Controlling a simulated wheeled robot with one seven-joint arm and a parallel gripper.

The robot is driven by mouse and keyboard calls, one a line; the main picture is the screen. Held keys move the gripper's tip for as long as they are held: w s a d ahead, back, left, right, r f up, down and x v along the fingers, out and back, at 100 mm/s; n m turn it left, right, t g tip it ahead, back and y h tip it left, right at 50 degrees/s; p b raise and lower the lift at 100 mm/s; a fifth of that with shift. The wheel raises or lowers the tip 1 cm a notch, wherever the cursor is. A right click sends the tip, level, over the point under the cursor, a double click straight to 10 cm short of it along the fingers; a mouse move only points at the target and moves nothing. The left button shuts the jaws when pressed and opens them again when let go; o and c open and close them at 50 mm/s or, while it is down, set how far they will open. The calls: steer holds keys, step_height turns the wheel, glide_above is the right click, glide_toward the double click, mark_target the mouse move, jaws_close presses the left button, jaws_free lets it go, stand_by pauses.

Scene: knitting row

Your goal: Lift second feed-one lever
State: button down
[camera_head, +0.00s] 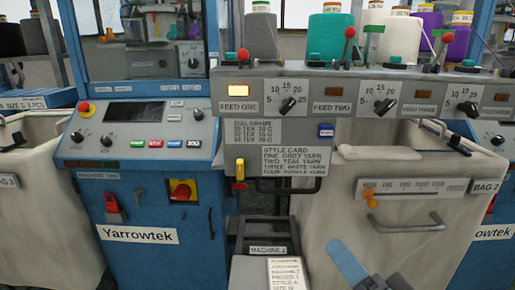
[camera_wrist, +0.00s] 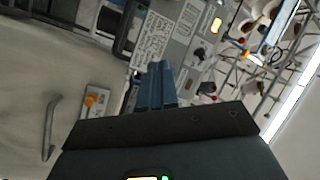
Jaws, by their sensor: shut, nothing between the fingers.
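The FEED ONE panel (camera_head: 238,107) is at the centre of the head view, with a lit yellow lamp (camera_head: 238,91). A short lever with a red knob (camera_head: 243,55) stands just above it, its stem low against the rail. Over FEED TWO, another red-knobbed lever (camera_head: 349,33) stands taller. My gripper (camera_head: 338,248) is low in front of the right bin, well below the levers, with its blue fingers together and empty. In the wrist view the shut fingers (camera_wrist: 161,70) point toward the panel, and the lit lamp (camera_wrist: 216,25) shows beyond them.
The feed rail carries several dials and yarn cones (camera_head: 330,37). Below it hang a style card (camera_head: 287,161), a yellow handle (camera_head: 240,172) and a black bar. The cream bin (camera_head: 330,210) has an orange knob (camera_head: 371,199) and a handle. A blue control cabinet (camera_head: 145,215) stands left.

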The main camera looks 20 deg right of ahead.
mark_target(247, 58)
steer(key=w+r+n+t+y+b, duration=0.1)
steer(key=w+r+y, duration=0.3)
steer(key=r, duration=0.5)
steer(key=w+a+r+n+y+b, duration=0.1)
steer(key=w+r+y+b, duration=0.1)
steer(key=w+r+y, duration=0.3)
step_height(247, 58, up, 4)
steer(key=shift+w+a+r+t, duration=0.2)
steer(key=shift+w+a+t, duration=0.05)
steer(key=shift+t, duration=0.15)
steer(key=p+x, duration=0.3)
steer(key=x, duration=1.1)
